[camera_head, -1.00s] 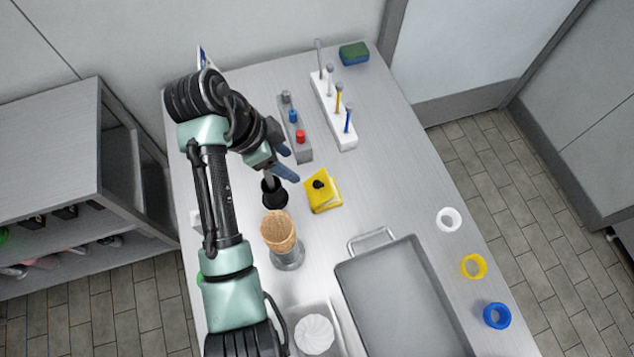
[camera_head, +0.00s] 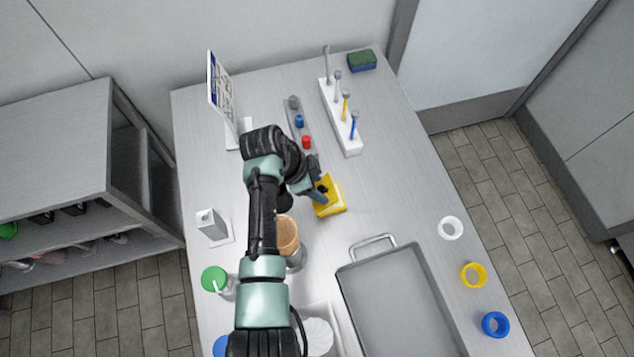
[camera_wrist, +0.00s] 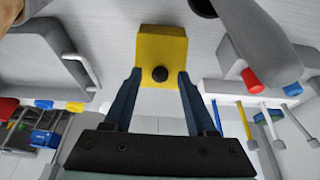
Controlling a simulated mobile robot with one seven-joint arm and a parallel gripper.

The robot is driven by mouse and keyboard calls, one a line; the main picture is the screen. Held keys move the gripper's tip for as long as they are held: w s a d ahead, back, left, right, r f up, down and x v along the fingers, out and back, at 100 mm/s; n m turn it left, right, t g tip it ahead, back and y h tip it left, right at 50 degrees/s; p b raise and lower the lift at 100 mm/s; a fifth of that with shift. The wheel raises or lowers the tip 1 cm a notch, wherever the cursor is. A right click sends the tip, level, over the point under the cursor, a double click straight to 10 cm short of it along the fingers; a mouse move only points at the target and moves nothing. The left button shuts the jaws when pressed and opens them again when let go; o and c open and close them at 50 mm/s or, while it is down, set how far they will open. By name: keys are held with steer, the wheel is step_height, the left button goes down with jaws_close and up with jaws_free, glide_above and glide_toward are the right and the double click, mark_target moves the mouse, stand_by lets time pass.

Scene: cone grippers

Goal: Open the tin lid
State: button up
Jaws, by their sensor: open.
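The yellow tin (camera_head: 330,209) stands on the metal table, right of my arm in the head view. In the wrist view the tin (camera_wrist: 162,50) shows its yellow lid with a round black knob (camera_wrist: 160,74). My gripper (camera_wrist: 157,76) is open, with one blue finger on each side of the knob in that view. I cannot tell whether the fingers touch it. In the head view my gripper (camera_head: 317,190) is at the tin and hides part of its lid.
A grey tray (camera_head: 395,300) with a handle lies to the front right. A white rack (camera_head: 345,130) with upright tools stands behind the tin. Rings (camera_head: 473,275) lie along the right edge.

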jaws_close()
stand_by(1.4)
